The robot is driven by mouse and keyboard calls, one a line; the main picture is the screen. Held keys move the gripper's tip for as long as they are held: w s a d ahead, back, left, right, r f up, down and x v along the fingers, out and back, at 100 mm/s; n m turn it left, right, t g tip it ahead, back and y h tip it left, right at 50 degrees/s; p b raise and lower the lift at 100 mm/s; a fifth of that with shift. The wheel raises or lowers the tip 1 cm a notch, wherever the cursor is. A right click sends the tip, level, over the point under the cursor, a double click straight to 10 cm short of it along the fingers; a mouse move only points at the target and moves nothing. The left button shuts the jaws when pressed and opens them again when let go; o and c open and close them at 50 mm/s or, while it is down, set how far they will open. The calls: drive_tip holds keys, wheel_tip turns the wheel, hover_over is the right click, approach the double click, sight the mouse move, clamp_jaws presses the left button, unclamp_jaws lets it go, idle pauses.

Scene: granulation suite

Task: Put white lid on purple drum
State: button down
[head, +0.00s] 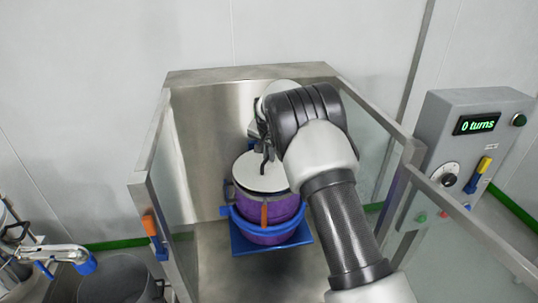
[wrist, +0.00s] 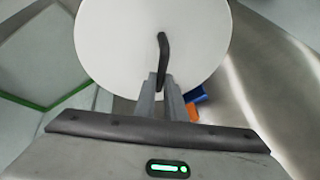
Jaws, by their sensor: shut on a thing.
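The white lid (head: 258,178) is a round flat disc with a dark handle, over the top of the purple drum (head: 285,210) in the head view. I cannot tell whether it rests on the rim or hovers just above it. My gripper (head: 266,153) is shut on the lid's handle. In the wrist view the lid (wrist: 125,35) fills the upper middle, and its black handle (wrist: 162,52) runs down between the fingertips of my gripper (wrist: 162,82). The drum's purple wall shows below the lid; its mouth is hidden.
The drum sits in a blue cradle (head: 240,243) inside a metal enclosure with clear side panels and a steel frame (head: 148,185). A grey control box (head: 440,150) reading "0 turns" stands at right. A dark bin (head: 115,283) is at lower left.

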drive_tip(key=shift+f+b, duration=0.65)
drive_tip(key=shift+f, duration=0.25)
drive_tip(key=c, duration=1.7)
unclamp_jaws()
drive_tip(key=shift+c, duration=0.2)
drive_tip(key=b+v, duration=0.1)
drive_tip(key=v, duration=1.6)
drive_tip(key=shift+s, duration=0.15)
drive_tip(key=shift+r, duration=0.2)
